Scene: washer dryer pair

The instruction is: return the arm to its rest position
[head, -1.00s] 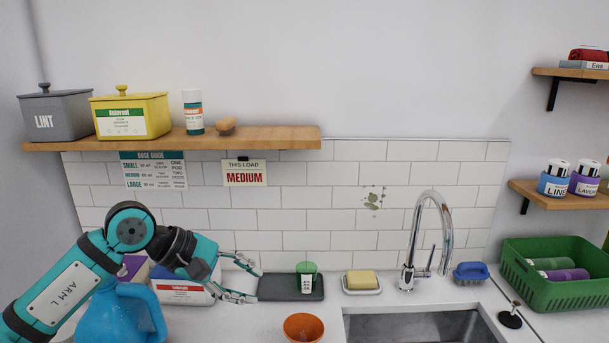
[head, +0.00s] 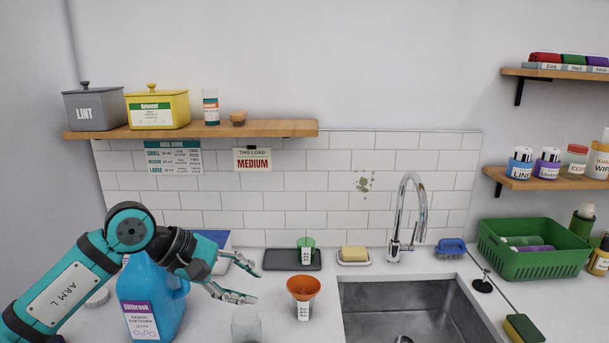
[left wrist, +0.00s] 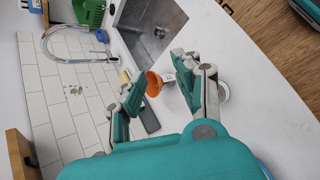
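My left arm (head: 62,285) comes in from the left in the head view. My left gripper (head: 256,286) is open and empty above the counter, its fingers apart and pointing right. It also shows in the left wrist view (left wrist: 158,68), with nothing between the fingers. An orange funnel-shaped cup (head: 303,288) stands on the counter just right of the fingertips. A clear container (head: 246,326) stands below the gripper. A blue fabric softener jug (head: 150,300) stands behind and beside my forearm, partly hidden. My right gripper is not in view.
A sink (head: 410,310) with a faucet (head: 407,215) lies to the right, then a green basket (head: 535,262). A wooden shelf (head: 200,131) hangs above.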

